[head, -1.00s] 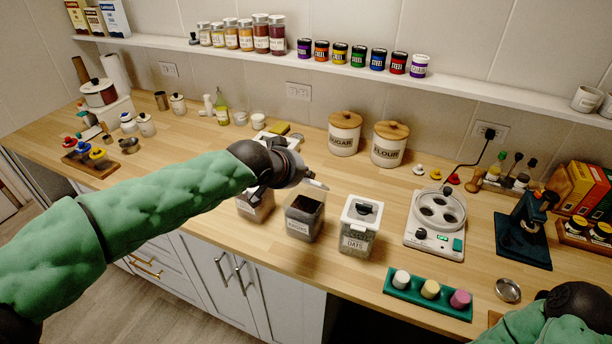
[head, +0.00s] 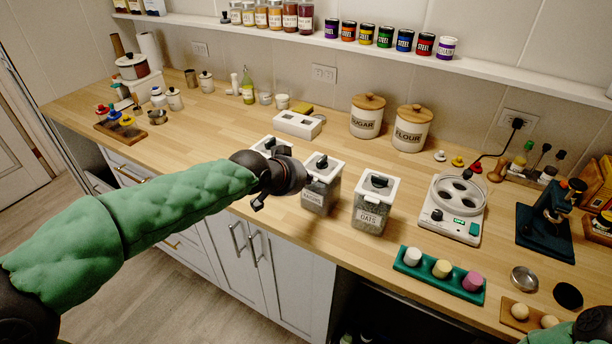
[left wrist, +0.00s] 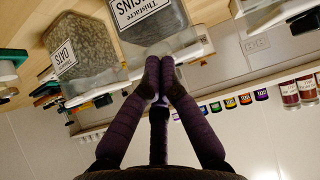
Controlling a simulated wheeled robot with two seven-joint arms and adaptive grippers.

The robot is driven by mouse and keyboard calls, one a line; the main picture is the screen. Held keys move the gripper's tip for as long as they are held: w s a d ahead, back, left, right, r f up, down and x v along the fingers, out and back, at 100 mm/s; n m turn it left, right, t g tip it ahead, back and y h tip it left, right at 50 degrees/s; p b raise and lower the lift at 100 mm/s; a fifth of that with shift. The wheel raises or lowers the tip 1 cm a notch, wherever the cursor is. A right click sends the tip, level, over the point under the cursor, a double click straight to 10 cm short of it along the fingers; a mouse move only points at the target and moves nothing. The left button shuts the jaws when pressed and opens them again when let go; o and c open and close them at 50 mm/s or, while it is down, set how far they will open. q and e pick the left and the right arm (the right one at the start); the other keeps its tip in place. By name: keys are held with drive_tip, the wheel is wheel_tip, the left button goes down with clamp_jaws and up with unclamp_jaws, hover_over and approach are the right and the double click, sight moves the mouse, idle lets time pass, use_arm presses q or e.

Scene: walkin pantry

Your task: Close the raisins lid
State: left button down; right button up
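The clear raisins container (head: 318,200) stands on the counter between the oats container and a third lidded one. Its white lid (head: 324,168) with a black catch lies over its top; I cannot tell if it is fully seated. My left gripper (head: 262,204) is just left of this container in the head view. In the left wrist view the fingers (left wrist: 159,68) are drawn together, tips against or very near the lid edge, with nothing visible between them. The raisins label (left wrist: 132,10) is partly cut off.
The oats container (head: 371,212) stands close on the right with its lid on. A third container (head: 268,146) is partly hidden behind my left gripper. A green tray (head: 412,270) with coloured pieces and a white appliance (head: 436,222) are further right. Sugar and flour jars stand behind.

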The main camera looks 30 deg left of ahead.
use_arm(q)
drive_tip(key=shift+s+f, duration=0.1)
drive_tip(key=shift+f, duration=0.25)
use_arm(e)
drive_tip(key=shift+s+f, duration=0.15)
drive_tip(key=shift+f, duration=0.1)
use_arm(q)
drive_tip(key=shift+f, duration=0.15)
wheel_tip(320, 180, up, 5)
drive_tip(key=p, duration=0.3)
drive_tip(key=s+f, duration=0.4)
drive_tip(key=s, duration=0.5)
drive_tip(key=shift+s+a, duration=0.2)
drive_tip(key=shift+a, duration=0.2)
use_arm(e)
drive_tip(key=r, duration=0.1)
drive_tip(key=s+r, duration=0.1)
drive_tip(key=r, duration=0.1)
drive_tip(key=shift+s+d+r, duration=0.15)
use_arm(q)
drive_tip(key=shift+f, duration=0.1)
